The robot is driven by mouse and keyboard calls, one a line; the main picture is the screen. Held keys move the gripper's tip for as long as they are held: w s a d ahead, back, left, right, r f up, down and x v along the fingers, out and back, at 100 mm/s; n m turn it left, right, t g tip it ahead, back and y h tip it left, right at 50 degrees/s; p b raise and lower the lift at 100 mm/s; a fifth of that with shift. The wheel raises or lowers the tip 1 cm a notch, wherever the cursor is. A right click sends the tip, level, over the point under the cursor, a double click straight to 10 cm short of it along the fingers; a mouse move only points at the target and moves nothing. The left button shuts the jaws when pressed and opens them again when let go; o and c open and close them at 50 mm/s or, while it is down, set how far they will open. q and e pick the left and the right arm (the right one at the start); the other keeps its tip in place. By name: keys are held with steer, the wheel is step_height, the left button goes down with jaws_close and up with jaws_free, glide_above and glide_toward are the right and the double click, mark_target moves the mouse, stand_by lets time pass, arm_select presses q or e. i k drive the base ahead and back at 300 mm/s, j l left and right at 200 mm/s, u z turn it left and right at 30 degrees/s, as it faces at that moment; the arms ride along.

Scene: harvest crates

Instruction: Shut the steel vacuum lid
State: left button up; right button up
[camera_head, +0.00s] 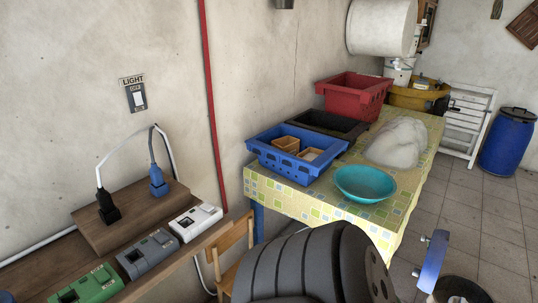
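I cannot make out a steel vacuum lid for certain. A large dark grey ribbed, rounded body (300,265) with several round holes in its right end fills the bottom middle of the head view, cut off by the lower edge. I cannot tell whether it is part of the vacuum. To its right stand a blue and grey upright piece (433,262) and a dark round part (461,289), also cut off below. I cannot tell what they belong to. Neither of my grippers can be made out.
A table with a patterned cloth (280,196) carries a blue crate (277,159), black crate, red crate (352,95), turquoise bowl (364,182) and whitish mound (399,142). A wooden shelf with devices is at left. A blue barrel (508,143) stands on open tiled floor at right.

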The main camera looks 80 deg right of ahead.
mark_target(436, 251)
steer(key=z, duration=0.45)
steer(key=i+z, duration=0.1)
steer(key=z, duration=0.35)
steer(key=j+z, duration=0.1)
steer(key=z, duration=0.4)
steer(key=i+j+z, duration=0.1)
steer(key=z, duration=0.35)
